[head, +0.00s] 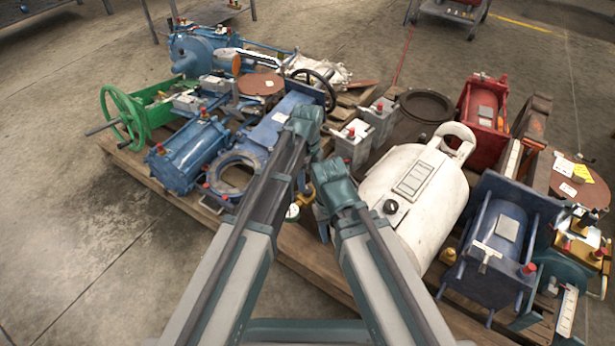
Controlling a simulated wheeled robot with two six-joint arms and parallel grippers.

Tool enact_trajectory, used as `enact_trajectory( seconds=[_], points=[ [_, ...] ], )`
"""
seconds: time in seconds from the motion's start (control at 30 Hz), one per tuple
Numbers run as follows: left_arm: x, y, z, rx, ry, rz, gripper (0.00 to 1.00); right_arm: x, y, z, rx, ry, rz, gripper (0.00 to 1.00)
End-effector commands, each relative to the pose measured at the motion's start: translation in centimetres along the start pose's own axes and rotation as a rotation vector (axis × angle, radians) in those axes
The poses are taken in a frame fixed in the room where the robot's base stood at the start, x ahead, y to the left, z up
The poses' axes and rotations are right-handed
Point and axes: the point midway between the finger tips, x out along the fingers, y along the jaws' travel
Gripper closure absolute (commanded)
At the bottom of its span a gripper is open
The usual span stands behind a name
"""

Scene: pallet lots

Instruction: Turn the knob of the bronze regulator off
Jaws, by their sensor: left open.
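My left arm reaches up from the bottom of the head view over the front edge of the pallet and bends down. My left gripper (306,192) is a small part showing in the gap between my arms; it is open, with nothing seen in it. A small round gauge (292,212) with a pale face shows just beside it, low at the pallet's front. My right gripper is hidden.
Blue cylinders (190,155), a green handwheel (124,118) and a red unit (482,115) crowd the wooden pallet (150,178). The concrete floor at left is clear.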

Motion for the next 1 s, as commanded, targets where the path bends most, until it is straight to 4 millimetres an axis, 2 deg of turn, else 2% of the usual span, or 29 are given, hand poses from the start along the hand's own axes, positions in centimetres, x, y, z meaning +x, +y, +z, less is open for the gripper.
enact_trajectory(
  seconds=[0.03, 0.5, 0.67, 1.0],
  points=[
    [-1.7, 0.0, 0.0, 0.0, 0.0, 0.0, 0.29, -1.7, 0.2, 0.1, -0.002, 0.0, 0.0, 0.5],
    [-8.6, 0.0, 0.0, 0.0, 0.0, 0.0, 0.29, -8.6, 0.9, 0.5, -0.009, -0.002, 0.003, 0.5],
    [-9.5, 0.0, 0.0, 0.0, 0.0, 0.0, 0.29, -9.4, 1.0, 0.6, -0.006, -0.002, 0.005, 0.5],
    [-9.4, 0.0, 0.0, 0.0, 0.0, 0.0, 0.29, -9.3, 1.0, 0.6, -0.006, -0.003, 0.005, 0.5]
  ],
)
